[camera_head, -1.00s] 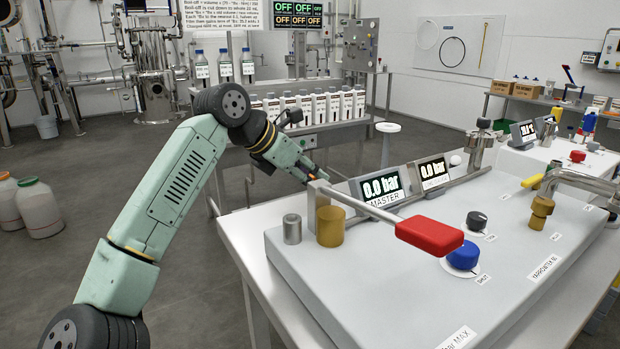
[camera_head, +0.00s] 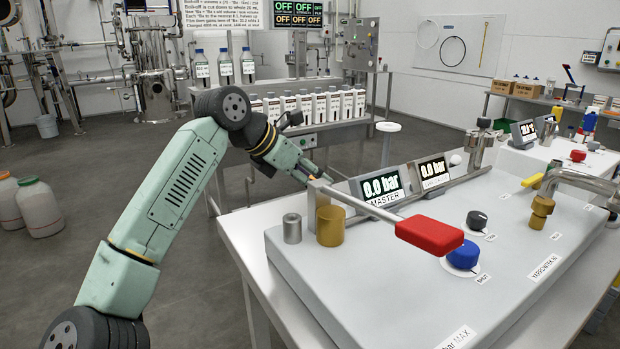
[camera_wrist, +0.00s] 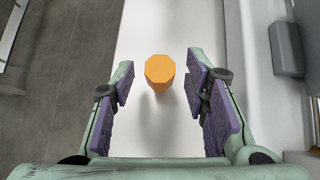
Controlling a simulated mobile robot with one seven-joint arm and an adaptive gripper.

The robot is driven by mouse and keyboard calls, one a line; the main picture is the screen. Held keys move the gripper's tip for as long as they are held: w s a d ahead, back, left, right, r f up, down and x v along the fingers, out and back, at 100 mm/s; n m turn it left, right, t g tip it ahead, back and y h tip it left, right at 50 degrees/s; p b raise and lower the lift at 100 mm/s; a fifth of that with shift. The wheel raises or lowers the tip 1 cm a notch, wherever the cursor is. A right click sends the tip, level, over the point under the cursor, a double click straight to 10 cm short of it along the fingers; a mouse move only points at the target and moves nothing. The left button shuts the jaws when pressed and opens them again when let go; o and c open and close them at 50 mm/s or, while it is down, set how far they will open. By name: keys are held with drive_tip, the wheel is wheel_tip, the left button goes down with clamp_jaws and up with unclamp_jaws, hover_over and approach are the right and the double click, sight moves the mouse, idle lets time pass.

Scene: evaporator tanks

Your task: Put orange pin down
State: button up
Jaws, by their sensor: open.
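The orange pin (camera_wrist: 160,72) shows in the wrist view, seen from above with its eight-sided top facing me. It looks upright on the white table top (camera_wrist: 150,25), with a faint shadow below it. My gripper (camera_wrist: 164,85) is open, with its purple finger pads on the left and right of the pin and a visible gap on each side. In the head view my gripper (camera_head: 316,172) is at the far left edge of the white console, partly hidden behind the metal post, and I cannot make out the pin there.
The white console (camera_head: 390,270) carries a red-handled lever (camera_head: 430,234), a brass cylinder (camera_head: 330,226), a steel cylinder (camera_head: 292,228), a blue knob (camera_head: 463,255) and two pressure displays (camera_head: 382,187). Bare table (camera_head: 245,235) lies left of the console. A bottle rack stands behind.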

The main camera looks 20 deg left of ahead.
drive_tip(key=v, duration=1.2)
drive_tip(key=shift+b, duration=0.4)
